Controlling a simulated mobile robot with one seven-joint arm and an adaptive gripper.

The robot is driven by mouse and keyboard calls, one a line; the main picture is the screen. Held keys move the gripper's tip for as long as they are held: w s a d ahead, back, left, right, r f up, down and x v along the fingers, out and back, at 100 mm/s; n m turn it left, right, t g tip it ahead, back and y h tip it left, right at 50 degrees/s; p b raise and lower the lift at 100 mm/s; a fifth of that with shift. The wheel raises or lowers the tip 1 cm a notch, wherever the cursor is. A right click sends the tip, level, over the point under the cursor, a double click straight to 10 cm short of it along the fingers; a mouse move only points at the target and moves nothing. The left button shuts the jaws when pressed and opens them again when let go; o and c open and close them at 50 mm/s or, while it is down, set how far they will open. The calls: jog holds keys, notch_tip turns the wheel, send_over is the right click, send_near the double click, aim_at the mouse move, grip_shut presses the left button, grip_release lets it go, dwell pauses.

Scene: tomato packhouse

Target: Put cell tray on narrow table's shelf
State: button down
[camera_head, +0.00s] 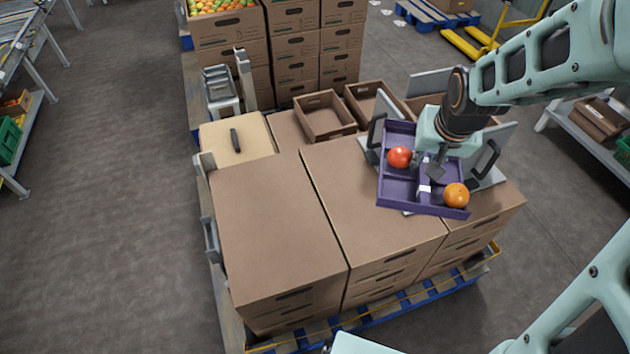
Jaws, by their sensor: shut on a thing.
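The cell tray (398,200) is purple with several compartments. It is at the right of the head view, above or against the closed cartons; I cannot tell whether it touches them. A red tomato (399,157) sits in its left part and an orange fruit (456,195) in its front right part. My gripper (432,168) comes down over the tray's middle and is shut on it, near a divider with a white patch; the fingertips are partly hidden. A table with a low shelf (590,138) shows at the right edge, and another shelf (30,125) at the left; I cannot tell which is the narrow table.
Closed brown cartons (275,225) stand stacked on a blue pallet (375,310). A grey metal rack with handles (492,175) is behind the tray. Open cartons (325,117) lie beyond. Brown boxes (603,117) occupy the right shelf. The left floor is clear.

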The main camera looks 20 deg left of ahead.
jog(key=s+a+f+n+y+b, duration=0.15)
jog(key=s+a+f+b, duration=0.4)
jog(key=a, duration=0.55)
jog(key=s+a+f+n+b, duration=0.35)
jog(key=a+f+b, duration=0.35)
jog(key=a, duration=0.5)
jog(key=s+a+f+n+y+b, duration=0.1)
jog(key=s+a+f+b, duration=0.45)
jog(key=a, duration=0.55)
jog(key=b, duration=0.2)
send_over(306, 220)
jog(key=s, duration=0.2)
jog(key=shift+g+h, duration=0.25)
jog(key=shift+g, duration=0.15)
jog(key=f, duration=0.8)
jog(key=shift+w+d+f, duration=0.2)
jog(key=shift+f, duration=0.2)
jog(key=shift+w+d+f, duration=0.2)
jog(key=shift+f, duration=0.2)
jog(key=shift+w+d+f+b, duration=0.15)
jog(key=shift+f+b, duration=0.5)
jog(key=shift+f, duration=1)
jog(key=shift+f, duration=0.2)
jog(key=c, duration=1.9)
grip_release()
